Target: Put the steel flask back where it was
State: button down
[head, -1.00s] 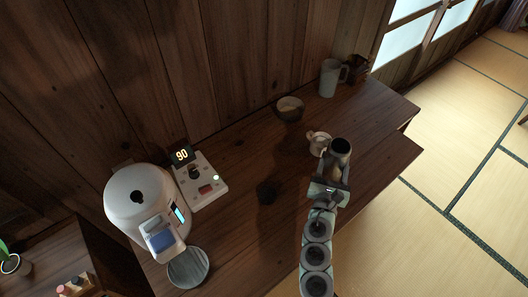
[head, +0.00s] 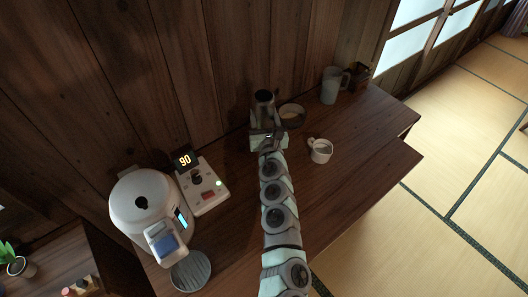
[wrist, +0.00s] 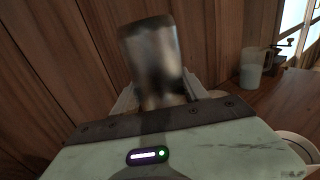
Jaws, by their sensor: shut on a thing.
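My gripper (head: 266,128) is shut on the steel flask (head: 264,100), a dark metal cylinder held upright near the wooden back wall. In the wrist view the flask (wrist: 153,65) stands between the fingers, shiny and blurred, with the plank wall behind it. In the head view the flask is just left of a bowl, which the gripper partly covers. I cannot tell whether the flask's base touches the table, since the gripper hides it.
A bowl (head: 292,114) and a white cup (head: 320,151) are right of my gripper. A tall mug (head: 331,86) stands farther right, by a dark grinder (head: 357,75). A white kettle machine (head: 143,206) and a control panel reading 90 (head: 203,188) are left. The table (head: 355,135) is clear at front right.

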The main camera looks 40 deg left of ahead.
notch_tip(320, 180, down, 15)
jog(key=b, duration=0.7)
jog(key=shift+b, duration=0.3)
jog(key=shift+f, duration=0.1)
jog(key=shift+f, duration=0.15)
jog(key=c, duration=0.6)
grip_release()
jog(key=p+v, duration=0.2)
jog(key=v, duration=1)
jog(key=shift+r, duration=0.2)
